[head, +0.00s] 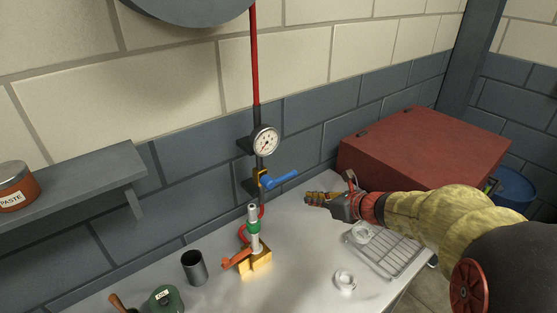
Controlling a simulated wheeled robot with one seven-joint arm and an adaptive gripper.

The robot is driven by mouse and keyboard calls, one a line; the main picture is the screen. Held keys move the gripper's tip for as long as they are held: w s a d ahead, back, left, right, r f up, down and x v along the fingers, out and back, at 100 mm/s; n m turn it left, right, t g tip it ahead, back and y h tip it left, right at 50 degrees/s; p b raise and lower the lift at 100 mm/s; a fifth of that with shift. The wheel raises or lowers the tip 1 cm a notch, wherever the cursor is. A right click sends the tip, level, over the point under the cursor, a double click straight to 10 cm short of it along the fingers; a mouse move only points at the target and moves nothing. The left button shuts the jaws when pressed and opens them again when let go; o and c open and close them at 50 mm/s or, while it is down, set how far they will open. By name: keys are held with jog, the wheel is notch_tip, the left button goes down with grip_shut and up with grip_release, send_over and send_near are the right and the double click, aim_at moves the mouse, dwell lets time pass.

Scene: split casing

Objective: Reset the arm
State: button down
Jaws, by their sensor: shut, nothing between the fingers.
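My arm (425,212) reaches in from the right, in a yellowish sleeve. My gripper (318,199) is at its end, pointing left above the metal table (300,260). Its fingers are together and hold nothing. It is to the right of the upright green and silver fitting (254,229) and apart from it. It is below and right of the blue valve handle (281,179).
A pressure gauge (265,141) hangs on a red pipe (254,60). A wire rack (385,252) is under my arm. A red box (425,145) is behind.

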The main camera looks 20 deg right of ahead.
jog(key=s+a+f+n+g, duration=0.2)
jog(key=s+a+n+g, duration=0.1)
jog(key=s+n, duration=0.65)
jog(key=s+a+f+n+g, duration=0.2)
jog(key=s+a+n+g, duration=0.15)
jog(key=s+n, duration=0.55)
jog(key=s+a+r+n+t+h, duration=0.1)
jog(key=s+r+n+h, duration=0.4)
jog(key=s+r+n, duration=0.4)
jog(key=r+n, duration=0.1)
jog(key=n, duration=0.3)
jog(key=shift+s+a+r, duration=0.2)
jog(key=shift+a+r, duration=0.05)
